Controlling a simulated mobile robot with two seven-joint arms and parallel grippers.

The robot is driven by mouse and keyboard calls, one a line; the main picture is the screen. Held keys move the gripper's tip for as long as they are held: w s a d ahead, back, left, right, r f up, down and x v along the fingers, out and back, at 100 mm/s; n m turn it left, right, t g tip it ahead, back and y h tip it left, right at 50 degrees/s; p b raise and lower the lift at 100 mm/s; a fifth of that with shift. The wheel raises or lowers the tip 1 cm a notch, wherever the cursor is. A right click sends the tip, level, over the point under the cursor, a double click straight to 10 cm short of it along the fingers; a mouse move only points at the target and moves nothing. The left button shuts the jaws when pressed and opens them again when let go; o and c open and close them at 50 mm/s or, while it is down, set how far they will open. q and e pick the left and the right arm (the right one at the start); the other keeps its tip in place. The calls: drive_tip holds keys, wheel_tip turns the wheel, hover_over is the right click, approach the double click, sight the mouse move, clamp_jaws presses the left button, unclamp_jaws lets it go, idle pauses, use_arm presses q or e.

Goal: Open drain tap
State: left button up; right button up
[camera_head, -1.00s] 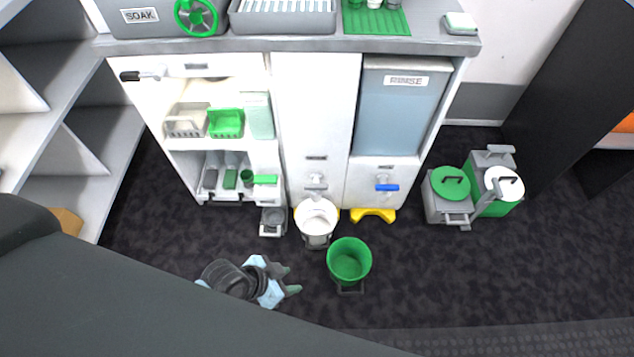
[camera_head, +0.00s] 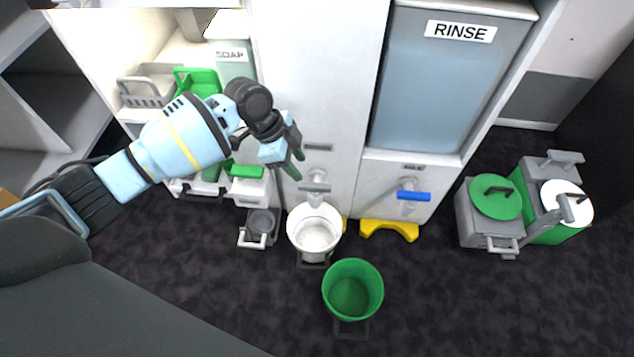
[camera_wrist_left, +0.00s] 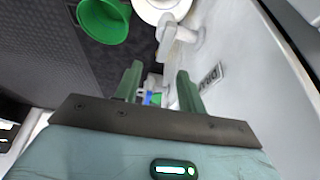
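A tap with a pale grey handle (camera_head: 314,187) sits on the white cabinet front, above a white bucket (camera_head: 314,232). It also shows in the left wrist view (camera_wrist_left: 178,36), beside a small label (camera_wrist_left: 210,77) that I cannot read. A second tap with a blue handle (camera_head: 413,196) is on the panel to the right, under the RINSE tank. Which one is the drain tap I cannot read from the labels. My left gripper (camera_head: 299,165) is open and empty, just up and left of the grey-handled tap and apart from it. Its fingers show in the wrist view (camera_wrist_left: 158,88). My right gripper is out of view.
A green bucket (camera_head: 352,290) stands on the floor in front of the white bucket. A yellow step-like piece (camera_head: 389,229) lies at the cabinet foot. Lidded containers (camera_head: 495,198) stand at right. Shelves with a green basket (camera_head: 197,82) are left of the gripper.

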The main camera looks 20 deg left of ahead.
sight(312, 184)
use_arm(q)
drive_tip(key=shift+w+a+f+b, duration=0.1)
drive_tip(key=shift+w+f+b, duration=0.2)
drive_tip(key=shift+f, duration=0.2)
drive_tip(key=shift+w+a+f+b, duration=0.1)
drive_tip(key=shift+w+f+b, duration=0.15)
drive_tip(key=shift+f, duration=0.25)
drive_tip(key=shift+r, duration=0.1)
drive_tip(key=shift+d+f, duration=0.2)
drive_tip(key=shift+f, duration=0.25)
drive_tip(key=b+x, duration=0.3)
drive_tip(key=x, duration=0.2)
drive_tip(key=shift+d+f, duration=0.1)
drive_tip(key=shift+f, duration=0.3)
drive_tip(key=shift+d+f+b, duration=0.25)
drive_tip(key=shift+f+b, duration=0.05)
drive_tip(key=shift+f, duration=0.2)
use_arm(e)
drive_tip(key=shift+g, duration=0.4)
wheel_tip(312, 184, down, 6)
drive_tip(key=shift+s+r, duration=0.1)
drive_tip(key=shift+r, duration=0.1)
use_arm(q)
drive_tip(key=c, duration=0.7)
clamp_jaws()
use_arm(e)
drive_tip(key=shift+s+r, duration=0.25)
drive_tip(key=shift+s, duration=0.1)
